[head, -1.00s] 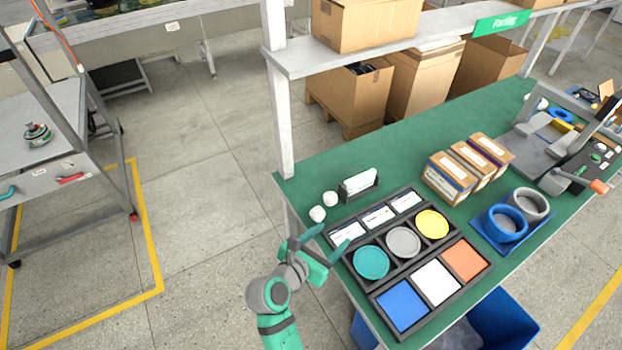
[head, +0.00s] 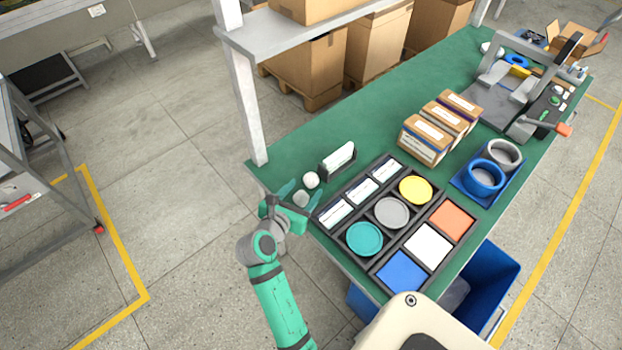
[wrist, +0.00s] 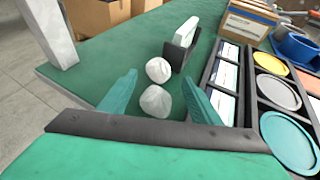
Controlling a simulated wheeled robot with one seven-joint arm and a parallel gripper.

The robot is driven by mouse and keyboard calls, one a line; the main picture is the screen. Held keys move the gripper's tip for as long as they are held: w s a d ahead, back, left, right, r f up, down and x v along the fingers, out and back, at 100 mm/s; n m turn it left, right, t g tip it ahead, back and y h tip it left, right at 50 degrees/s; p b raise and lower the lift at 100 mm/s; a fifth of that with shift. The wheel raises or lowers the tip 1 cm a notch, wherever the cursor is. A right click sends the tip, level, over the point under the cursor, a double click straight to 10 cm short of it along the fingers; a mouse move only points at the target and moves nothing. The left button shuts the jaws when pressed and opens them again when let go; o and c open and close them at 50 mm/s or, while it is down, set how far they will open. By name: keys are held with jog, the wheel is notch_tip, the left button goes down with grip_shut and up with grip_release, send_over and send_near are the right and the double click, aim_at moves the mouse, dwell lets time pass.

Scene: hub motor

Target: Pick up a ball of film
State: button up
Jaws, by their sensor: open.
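Two whitish crumpled balls of film lie on the green table near its left end. In the head view the far ball (head: 311,180) shows clear, and the near ball (head: 300,198) is close to my gripper (head: 285,200). In the wrist view the near ball (wrist: 155,101) and the far ball (wrist: 158,69) sit one behind the other. My open gripper (wrist: 160,92) has its green fingers on either side of the near ball, with a gap on both sides. I cannot tell whether the fingers are at table height.
A card holder (head: 338,158) stands just beyond the balls. A black tray (head: 350,228) with cards, round discs and coloured squares lies to the right. A shelf post (head: 246,100) rises at the table's left corner. Open green surface lies behind the balls.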

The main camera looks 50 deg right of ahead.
aim_at(308, 184)
jog(key=x, duration=0.5)
jog(key=shift+w, duration=0.15)
jog(key=shift+c, duration=0.2)
jog(key=c, duration=1.1)
jog(key=shift+o, duration=0.2)
